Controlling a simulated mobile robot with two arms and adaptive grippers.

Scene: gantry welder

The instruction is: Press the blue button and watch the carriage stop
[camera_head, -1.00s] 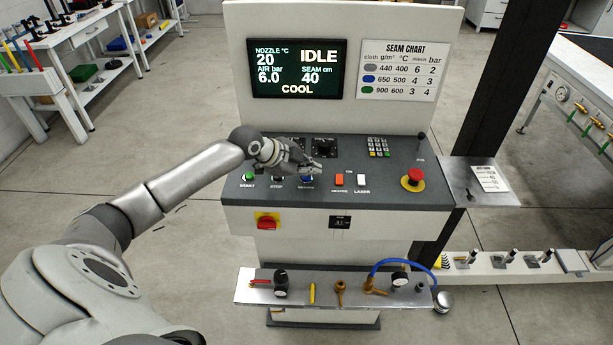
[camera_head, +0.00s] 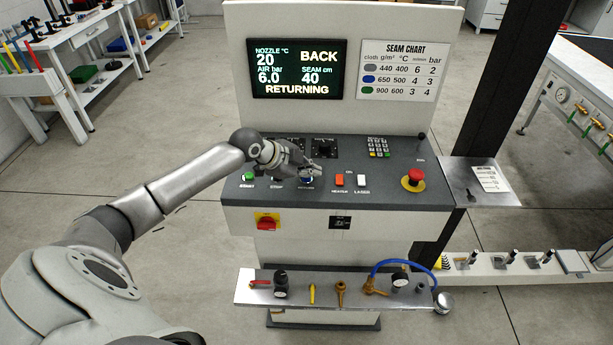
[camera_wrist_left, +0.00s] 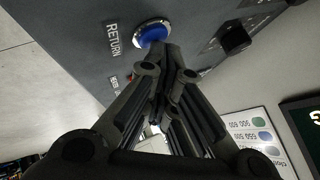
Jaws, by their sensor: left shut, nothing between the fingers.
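The blue button (camera_wrist_left: 150,33) sits in a pale ring beside the label RETURN in the left wrist view. In the head view it shows as a small blue spot (camera_head: 306,180) on the grey console (camera_head: 400,150), mostly covered by my gripper. My left gripper (camera_head: 312,172) is shut and empty, its fingertips at the button and seemingly touching it; it also shows in the left wrist view (camera_wrist_left: 163,52). The screen (camera_head: 297,69) reads BACK and RETURNING, with 20, 6.0 and 40. The carriage cannot be made out. My right gripper is not in view.
A green START button (camera_head: 248,177), an orange heater switch (camera_head: 339,180), a white laser switch (camera_head: 362,181) and a red emergency stop (camera_head: 413,178) share the console. A shelf (camera_head: 252,290) with tools and a gauge projects below. A dark post (camera_head: 497,100) stands right.

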